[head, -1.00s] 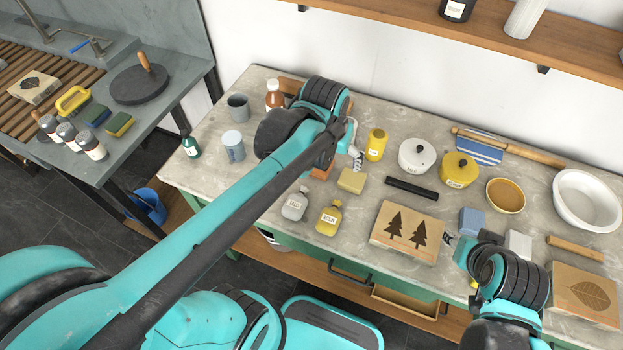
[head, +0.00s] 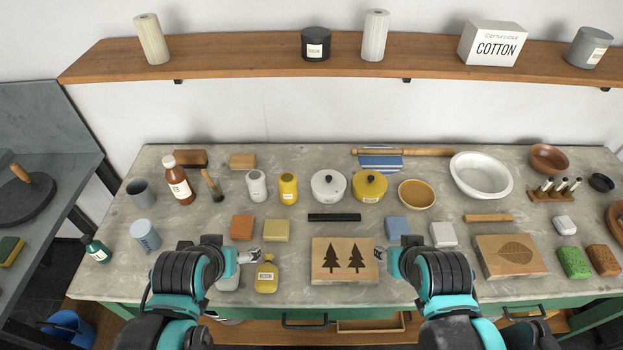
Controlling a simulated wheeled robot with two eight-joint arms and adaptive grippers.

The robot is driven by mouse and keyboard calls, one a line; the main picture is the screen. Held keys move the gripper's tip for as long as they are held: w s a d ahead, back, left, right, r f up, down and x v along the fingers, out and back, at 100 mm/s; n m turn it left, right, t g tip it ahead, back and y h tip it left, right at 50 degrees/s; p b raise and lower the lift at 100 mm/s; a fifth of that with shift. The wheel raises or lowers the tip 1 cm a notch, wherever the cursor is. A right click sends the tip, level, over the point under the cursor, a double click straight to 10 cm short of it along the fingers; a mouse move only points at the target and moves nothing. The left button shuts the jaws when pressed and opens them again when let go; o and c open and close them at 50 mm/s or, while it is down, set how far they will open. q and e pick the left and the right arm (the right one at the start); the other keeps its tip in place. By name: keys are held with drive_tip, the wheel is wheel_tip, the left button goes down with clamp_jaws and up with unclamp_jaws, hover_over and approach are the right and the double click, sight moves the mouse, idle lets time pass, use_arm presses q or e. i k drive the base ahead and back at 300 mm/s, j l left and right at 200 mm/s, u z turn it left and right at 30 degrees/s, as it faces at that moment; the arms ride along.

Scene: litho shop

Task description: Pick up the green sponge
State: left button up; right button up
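A green textured block that looks like a sponge (head: 573,262) lies at the right end of the worktable, beside a brown block of similar size (head: 603,260). A sponge with a green and yellow face (head: 11,251) lies on the grey counter at the far left. My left gripper (head: 250,256) is above the table's front, next to a yellow bottle. My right gripper (head: 380,255) is at the right edge of the tree-print block, well left of the green block. Nothing shows held in either; their fingers are too small to read.
The tree-print block (head: 345,260) lies between my grippers. A leaf-print block (head: 510,256), white block (head: 443,234) and blue block (head: 397,229) lie toward the green block. A small white block (head: 564,225) is just behind it. A shelf (head: 240,58) runs above.

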sight(574, 263)
drive_tip(key=k+z, duration=0.1)
drive_tip(key=k, duration=0.55)
drive_tip(key=j+z, duration=0.1)
drive_tip(key=z, duration=0.35)
drive_tip(key=i+j+z, duration=0.1)
drive_tip(key=z, duration=0.4)
drive_tip(key=j+z, duration=0.2)
drive_tip(key=z, duration=0.25)
drive_tip(key=j+z, duration=0.15)
drive_tip(key=z, duration=0.35)
drive_tip(key=i+l, duration=0.25)
drive_tip(key=i, duration=0.2)
drive_tip(key=i+l+z, duration=0.1)
drive_tip(key=i+l, duration=0.15)
drive_tip(key=i, duration=0.15)
drive_tip(key=i+l+z, duration=0.1)
drive_tip(key=i+l, duration=0.15)
drive_tip(key=i, duration=0.2)
drive_tip(key=i+l, duration=0.15)
drive_tip(key=i, duration=0.3)
